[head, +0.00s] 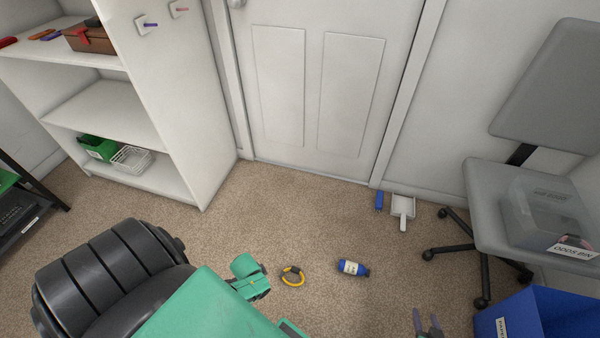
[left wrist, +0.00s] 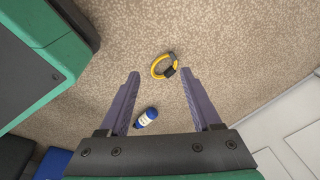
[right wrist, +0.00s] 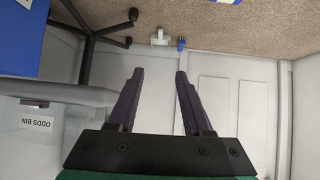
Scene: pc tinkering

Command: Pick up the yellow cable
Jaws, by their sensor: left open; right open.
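The yellow cable (head: 292,276) is a small coil with a dark band, lying on the carpet below the door. It also shows in the left wrist view (left wrist: 157,69), in line with the space between the fingertips and beyond them. My left gripper (left wrist: 160,74) is open and empty, with the cable apart from its fingers. In the head view only a teal part of that arm shows, just left of the cable; its fingers cannot be made out. My right gripper (head: 426,314) is open and empty at the bottom edge, and faces the door in the right wrist view (right wrist: 159,72).
A blue bottle (head: 352,268) lies on the carpet right of the cable. A white dustpan (head: 403,208) and a blue item (head: 379,201) are by the door. A grey chair (head: 485,190) with a clear bin (head: 545,212) and a blue box (head: 508,318) stand at right.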

